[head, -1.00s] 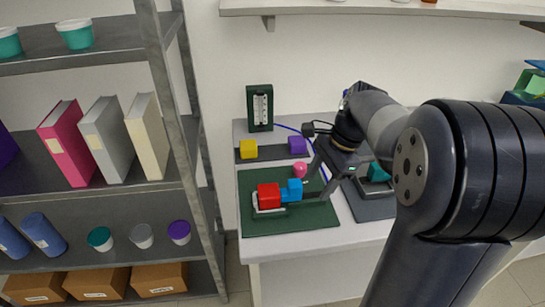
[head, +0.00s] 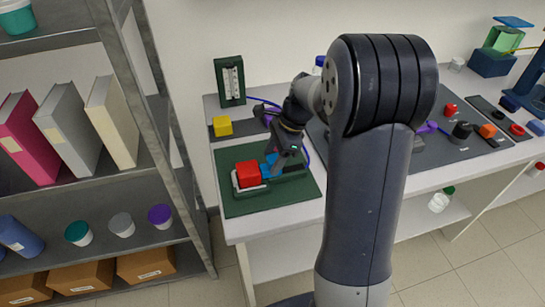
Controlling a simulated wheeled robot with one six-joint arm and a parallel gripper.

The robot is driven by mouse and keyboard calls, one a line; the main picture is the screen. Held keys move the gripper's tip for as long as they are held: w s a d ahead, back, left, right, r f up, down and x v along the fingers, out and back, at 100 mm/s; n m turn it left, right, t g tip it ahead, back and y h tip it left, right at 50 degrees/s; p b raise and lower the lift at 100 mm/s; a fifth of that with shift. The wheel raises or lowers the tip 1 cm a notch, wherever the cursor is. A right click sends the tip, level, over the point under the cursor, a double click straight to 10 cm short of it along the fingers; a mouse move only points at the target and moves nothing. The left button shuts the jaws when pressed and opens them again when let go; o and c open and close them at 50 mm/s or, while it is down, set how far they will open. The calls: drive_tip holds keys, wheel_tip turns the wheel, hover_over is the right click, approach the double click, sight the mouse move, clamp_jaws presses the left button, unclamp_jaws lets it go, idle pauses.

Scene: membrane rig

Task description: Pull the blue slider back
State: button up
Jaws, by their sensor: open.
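The blue slider (head: 272,161) sits on the rig on the green mat (head: 240,207), right beside a red block (head: 247,173). The red block rests on a pale base at the left end of the rig. My gripper (head: 279,168) is open and low over the rig, at the blue slider. The fingers and wrist hide part of the slider, and I cannot tell whether they touch it.
A yellow cube (head: 222,126) stands on a dark strip behind the mat, with a green gauge panel (head: 230,81) behind it. A metal shelf (head: 150,130) stands close on the left. Dark mats with small coloured parts lie to the right.

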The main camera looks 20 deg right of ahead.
drive_tip(key=shift+a+f, duration=0.1)
drive_tip(key=shift+f, duration=0.2)
drive_tip(key=shift+c, duration=0.5)
clamp_jaws()
